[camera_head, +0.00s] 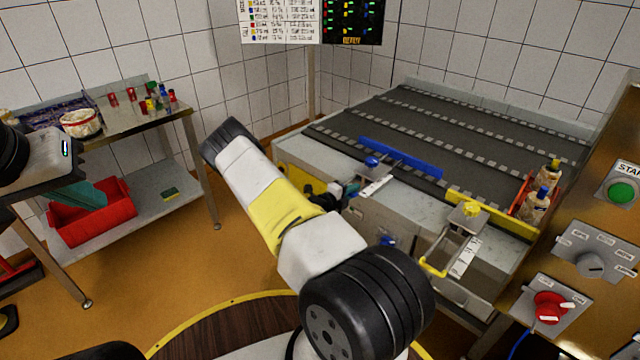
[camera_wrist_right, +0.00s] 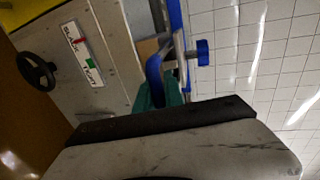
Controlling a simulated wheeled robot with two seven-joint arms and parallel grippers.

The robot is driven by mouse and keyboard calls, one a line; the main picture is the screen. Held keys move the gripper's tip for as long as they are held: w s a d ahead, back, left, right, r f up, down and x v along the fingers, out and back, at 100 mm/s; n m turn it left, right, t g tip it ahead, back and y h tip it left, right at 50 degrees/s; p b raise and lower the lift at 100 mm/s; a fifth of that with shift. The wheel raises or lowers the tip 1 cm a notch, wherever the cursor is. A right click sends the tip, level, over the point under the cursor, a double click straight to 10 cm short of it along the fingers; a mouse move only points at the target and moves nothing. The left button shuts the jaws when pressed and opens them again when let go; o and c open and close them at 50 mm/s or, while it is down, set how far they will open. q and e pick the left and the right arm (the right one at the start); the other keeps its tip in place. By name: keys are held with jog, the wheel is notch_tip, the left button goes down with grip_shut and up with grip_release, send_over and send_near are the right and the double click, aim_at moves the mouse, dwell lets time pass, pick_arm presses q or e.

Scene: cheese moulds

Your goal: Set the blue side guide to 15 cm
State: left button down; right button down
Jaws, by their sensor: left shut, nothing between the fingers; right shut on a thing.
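The blue side guide (camera_head: 402,157) is a long blue bar along the near side of the dark conveyor belt. Its blue knob (camera_head: 372,161) sits on a pale bracket and also shows in the right wrist view (camera_wrist_right: 202,53). A blue handle (camera_wrist_right: 153,68) runs from the bracket to my right gripper. My right gripper (camera_head: 349,189) is shut on this handle, its teal fingers (camera_wrist_right: 160,97) around the lower part. A scale reading on the blue bracket is not legible. My left gripper (camera_head: 92,197) is shut and empty, in front of the red bin at the left.
A yellow guide (camera_head: 490,215) with its own knob and scale bracket is on the right. Bottles (camera_head: 537,205) stand at the belt's right end. A black handwheel (camera_wrist_right: 38,72) and a slack/tight indicator (camera_wrist_right: 84,55) are on the conveyor's side. A control panel (camera_head: 590,255) stands at right.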

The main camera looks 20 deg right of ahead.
jog(key=shift+r+x, duration=0.25)
jog(key=shift+x, duration=0.85)
jog(key=shift+w, duration=0.1)
jog(key=c, duration=1.5)
grip_release()
jog(key=shift+o, duration=0.2)
jog(key=v, duration=0.8)
jog(key=shift+d, duration=0.15)
